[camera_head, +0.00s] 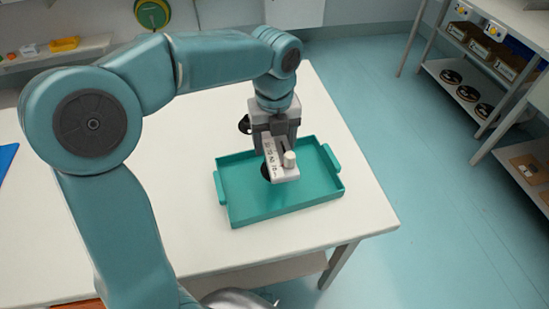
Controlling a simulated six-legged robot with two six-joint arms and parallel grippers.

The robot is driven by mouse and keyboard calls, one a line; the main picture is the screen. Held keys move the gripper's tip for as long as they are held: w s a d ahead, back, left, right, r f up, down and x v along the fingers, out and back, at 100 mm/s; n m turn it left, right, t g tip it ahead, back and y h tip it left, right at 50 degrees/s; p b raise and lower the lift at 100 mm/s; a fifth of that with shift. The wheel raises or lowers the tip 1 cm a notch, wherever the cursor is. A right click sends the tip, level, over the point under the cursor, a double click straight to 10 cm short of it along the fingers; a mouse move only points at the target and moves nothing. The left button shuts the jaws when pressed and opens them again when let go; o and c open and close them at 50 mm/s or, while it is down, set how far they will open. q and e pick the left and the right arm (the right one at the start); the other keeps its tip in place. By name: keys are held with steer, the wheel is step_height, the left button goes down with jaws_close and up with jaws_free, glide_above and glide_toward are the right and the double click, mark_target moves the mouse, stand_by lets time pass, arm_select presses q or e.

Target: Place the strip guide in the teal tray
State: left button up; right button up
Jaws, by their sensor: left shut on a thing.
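The teal tray (240,213) lies on the white table near its right corner, with a handle at each end. My left gripper (276,143) points down over the tray and is shut on the strip guide (283,169). The strip guide is a light grey block with dark holes or marks along it, a pale knob on top and a dark round part below. It shows over the middle of the tray; I cannot tell whether it touches the floor of the tray. My right gripper is not in view.
The white table (350,205) is bare around the tray. A blue thing (6,160) lies at the left edge. Shelving (470,75) with boxes and dark reels stands at the upper right. Blue floor (440,200) lies beyond the table.

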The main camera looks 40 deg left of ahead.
arm_select(q)
steer(key=shift+w+f+b, duration=0.1)
steer(key=shift+f+b, duration=0.35)
steer(key=shift+f, duration=2.3)
steer(key=o, duration=1.3)
steer(key=shift+f, duration=0.2)
steer(key=shift+o, duration=0.2)
steer(key=shift+r, duration=0.3)
step_height(320, 180, up, 11)
steer(key=shift+p, duration=1.25)
steer(key=shift+r, duration=0.45)
